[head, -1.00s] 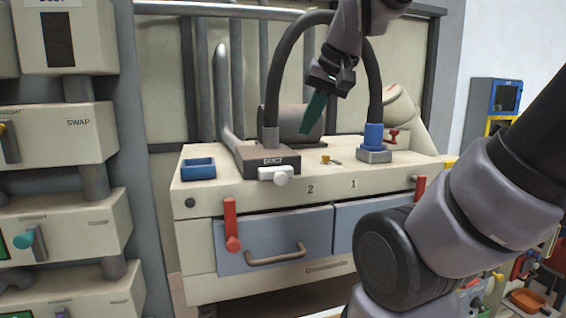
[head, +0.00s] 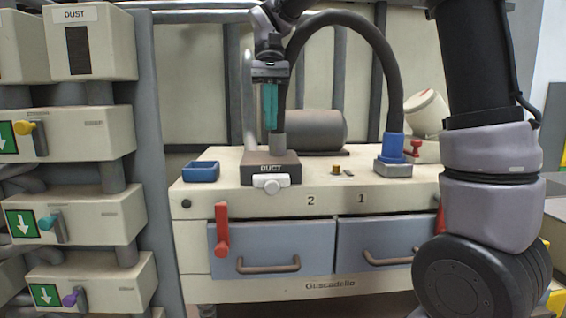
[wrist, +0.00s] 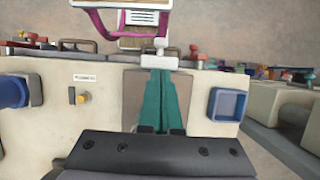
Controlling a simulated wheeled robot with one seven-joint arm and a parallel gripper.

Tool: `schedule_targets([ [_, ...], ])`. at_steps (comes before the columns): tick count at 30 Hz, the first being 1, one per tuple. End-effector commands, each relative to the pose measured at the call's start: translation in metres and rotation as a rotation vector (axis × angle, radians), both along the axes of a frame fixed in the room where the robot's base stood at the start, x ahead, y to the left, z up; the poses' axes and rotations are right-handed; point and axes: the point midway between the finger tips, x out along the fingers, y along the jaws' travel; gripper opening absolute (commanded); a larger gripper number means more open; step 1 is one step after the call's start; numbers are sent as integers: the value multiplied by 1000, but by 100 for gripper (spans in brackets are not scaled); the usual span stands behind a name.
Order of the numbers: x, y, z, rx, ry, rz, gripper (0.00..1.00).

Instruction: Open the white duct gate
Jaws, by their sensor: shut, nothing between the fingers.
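The white duct gate handle (head: 271,184) sticks out from the front of the dark box labelled DUCT (head: 270,169) on the cream cabinet top. My gripper (head: 270,128) points down above that box, with its teal fingers shut and empty. In the head view the fingertips are above the handle in the picture and apart from it. In the wrist view the teal fingers (wrist: 160,75) lie over the duct box, and the white handle (wrist: 160,60) shows just beyond their tips. The fingers hide part of the box top there.
A blue tray (head: 201,172) is left of the duct box. A black hose (head: 345,22) arches behind to a blue fitting (head: 391,146) on the right. A red lever (head: 222,230) stands on the cabinet front, above drawer handles (head: 268,266). A grey cylinder (head: 313,129) lies behind.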

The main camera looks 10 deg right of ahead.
Motion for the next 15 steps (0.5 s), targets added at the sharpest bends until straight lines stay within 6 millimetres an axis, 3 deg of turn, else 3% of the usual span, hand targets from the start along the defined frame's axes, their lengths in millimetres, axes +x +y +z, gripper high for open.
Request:
schedule_targets([
  [11, 0, 2, -1, -3, 5, 1, 0],
  [15, -4, 2, -10, -4, 6, 1, 0],
])
